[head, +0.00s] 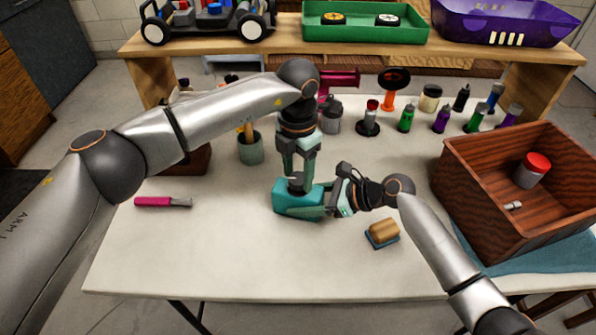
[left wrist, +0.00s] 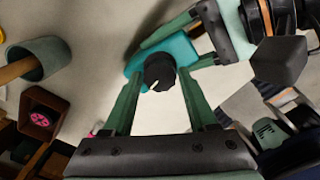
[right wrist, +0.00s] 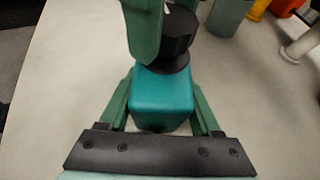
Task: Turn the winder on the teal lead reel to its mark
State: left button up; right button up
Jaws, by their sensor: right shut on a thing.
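The teal lead reel (head: 290,199) sits on the white table, with a black winder knob (head: 296,184) on top. In the left wrist view the knob (left wrist: 160,72) shows a pale pointer line; I cannot make out the mark on the reel. My left gripper (head: 298,178) points down over the reel. Its fingers (left wrist: 158,80) are open, one on each side of the knob, with small gaps showing. My right gripper (head: 328,199) comes from the right and is shut on the reel's teal body (right wrist: 163,95). One left finger partly hides the knob in the right wrist view.
A yellow-brown sponge-like block (head: 383,230) lies front right of the reel. A pink-handled tool (head: 155,202) lies left. A grey-green cup (head: 250,150) and several bottles stand behind. A wooden crate (head: 480,200) is at right. The front of the table is clear.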

aim_at(298, 178)
pick_arm(q)
grip_shut()
jog(key=shift+m, duration=1.6)
jog(key=shift+o, duration=2.1)
grip_release()
jog(key=shift+r, duration=0.1)
notch_tip(298, 178, up, 12)
